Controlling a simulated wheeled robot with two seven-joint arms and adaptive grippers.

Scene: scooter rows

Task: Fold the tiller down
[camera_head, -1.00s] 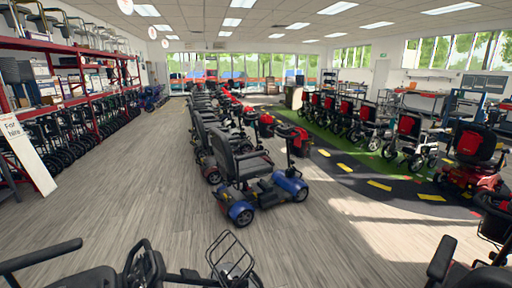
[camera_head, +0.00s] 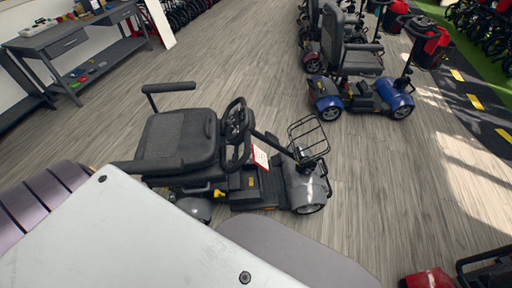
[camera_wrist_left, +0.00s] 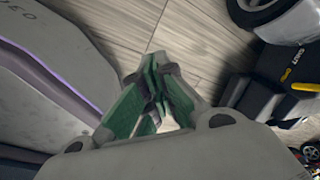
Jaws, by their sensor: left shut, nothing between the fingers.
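A grey mobility scooter stands in front of me in the head view. Its black tiller (camera_head: 237,128) has looped handlebars close to the seat (camera_head: 178,140), and its post slopes down to the front, behind a wire basket (camera_head: 308,138). The tiller is raised above the floorboard, not lying on it. In the left wrist view my left gripper (camera_wrist_left: 157,82) has its green-padded fingers together and empty, above the wood floor. The scooter's wheel (camera_wrist_left: 255,8) and a yellow lever (camera_wrist_left: 305,87) show to its right, apart from it. The tiller is not clearly seen there. Neither gripper shows in the head view.
A blue scooter (camera_head: 360,95) stands behind, with more scooters in a row beyond it. A grey workbench (camera_head: 75,42) is at the upper left. A red scooter part (camera_head: 430,278) shows at the lower right. Wood floor is clear left of the grey scooter.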

